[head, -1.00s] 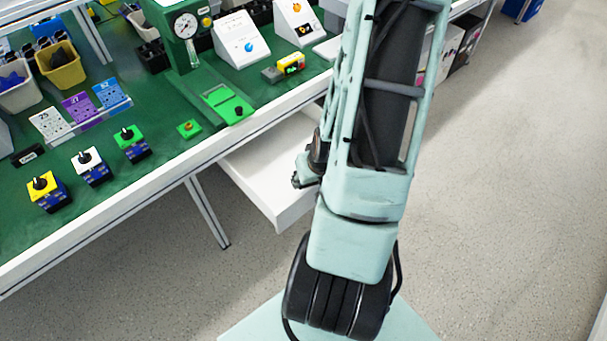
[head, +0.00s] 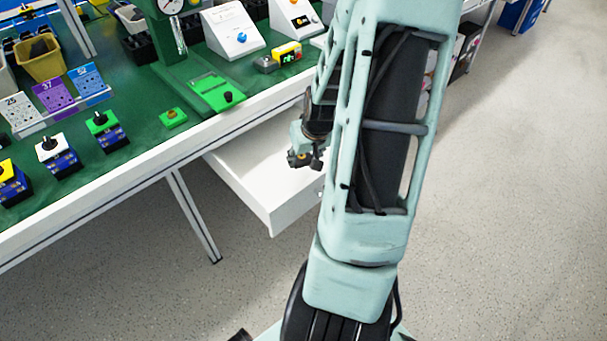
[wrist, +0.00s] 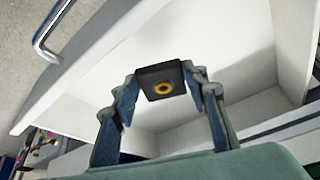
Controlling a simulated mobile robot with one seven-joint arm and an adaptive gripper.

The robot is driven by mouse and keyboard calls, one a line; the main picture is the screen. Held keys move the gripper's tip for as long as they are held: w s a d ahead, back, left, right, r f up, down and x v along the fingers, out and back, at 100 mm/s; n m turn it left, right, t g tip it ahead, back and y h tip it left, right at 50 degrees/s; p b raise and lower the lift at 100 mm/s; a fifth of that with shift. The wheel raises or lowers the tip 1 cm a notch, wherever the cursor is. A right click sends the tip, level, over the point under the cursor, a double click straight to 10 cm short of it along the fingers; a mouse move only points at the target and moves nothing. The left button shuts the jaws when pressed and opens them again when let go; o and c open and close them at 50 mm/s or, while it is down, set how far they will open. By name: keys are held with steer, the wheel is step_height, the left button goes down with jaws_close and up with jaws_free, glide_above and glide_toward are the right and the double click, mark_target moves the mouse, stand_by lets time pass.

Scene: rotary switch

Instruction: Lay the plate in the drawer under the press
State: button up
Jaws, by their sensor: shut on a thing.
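The plate (wrist: 149,76) is a small dark square block with an orange ring in its top, seen in the wrist view. My gripper (wrist: 160,82) is shut on it, one finger at each side. The white drawer (head: 250,185) stands open under the bench edge, and its bare floor and walls (wrist: 240,35) fill the wrist view behind the plate. In the head view my gripper (head: 305,158) is over the open drawer, partly hidden by my arm. The green press (head: 172,40) stands on the bench above, its top cut off.
The drawer's metal handle (wrist: 50,30) shows at the upper left of the wrist view. The bench edge (head: 150,165) borders the drawer. Yellow, white and green-topped switches (head: 105,130) stand on the bench. The visible drawer floor is empty.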

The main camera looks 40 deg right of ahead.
mark_target(304, 157)
steer(key=shift+w+d+f+b, duration=0.3)
steer(key=shift+w+f+b, duration=0.2)
steer(key=shift+f, duration=0.2)
steer(key=shift+w+d+f+b, duration=0.25)
steer(key=shift+w+f+b, duration=0.2)
steer(key=shift+f, duration=0.2)
steer(key=f+b, duration=0.3)
steer(key=shift+w+d+f, duration=0.2)
steer(key=shift+f, duration=0.05)
steer(key=shift+f, duration=0.15)
steer(key=o, duration=1.3)
